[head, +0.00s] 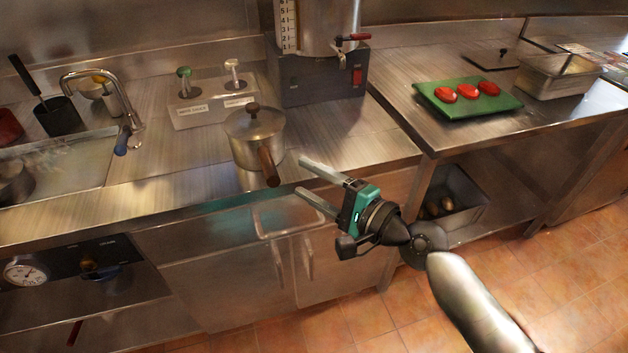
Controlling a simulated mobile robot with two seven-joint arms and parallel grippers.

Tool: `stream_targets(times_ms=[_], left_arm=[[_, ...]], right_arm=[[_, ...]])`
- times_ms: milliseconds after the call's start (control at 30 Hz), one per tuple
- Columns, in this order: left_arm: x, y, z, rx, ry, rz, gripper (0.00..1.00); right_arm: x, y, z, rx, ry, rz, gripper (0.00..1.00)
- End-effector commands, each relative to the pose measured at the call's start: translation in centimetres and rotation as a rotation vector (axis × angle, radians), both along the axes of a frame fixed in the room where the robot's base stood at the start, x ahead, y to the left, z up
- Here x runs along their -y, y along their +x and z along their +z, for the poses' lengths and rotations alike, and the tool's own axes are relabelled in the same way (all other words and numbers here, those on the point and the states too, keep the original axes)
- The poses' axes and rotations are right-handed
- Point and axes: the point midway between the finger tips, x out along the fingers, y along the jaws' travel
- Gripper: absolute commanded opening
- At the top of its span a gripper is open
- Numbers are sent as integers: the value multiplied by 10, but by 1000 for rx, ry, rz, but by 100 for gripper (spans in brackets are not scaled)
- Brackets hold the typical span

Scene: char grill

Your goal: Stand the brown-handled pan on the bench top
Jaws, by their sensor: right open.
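The brown-handled pan (252,138) is a small metal pot with a lid and a brown knob. It stands upright on the steel bench top (190,172), near the front edge. Its brown handle (268,165) points toward me, with its end at the bench's front edge. My right gripper (308,179) is open and empty. It is just right of the handle's end in the picture, with a small gap between them, and its two fingers point left. My left gripper is not in view.
A sink with a tap (90,78) is at the left. A dispenser box (212,105) and a large boiler (318,75) stand behind the pan. A green board (467,106) with red pieces lies on the right bench. Bench left of the pan is clear.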

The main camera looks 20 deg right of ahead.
Motion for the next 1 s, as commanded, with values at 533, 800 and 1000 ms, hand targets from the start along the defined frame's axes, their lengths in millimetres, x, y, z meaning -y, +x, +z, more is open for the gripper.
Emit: stream_targets(times_ms=[533, 800, 1000], left_arm=[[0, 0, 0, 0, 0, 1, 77], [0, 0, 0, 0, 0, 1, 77], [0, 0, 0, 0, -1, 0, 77]], right_arm=[[21, 1, -70, -67, -173, -62, 61], [60, -56, -271, -275, -748, -21, 61], [70, -158, -393, -404, -1153, 239, 61]])
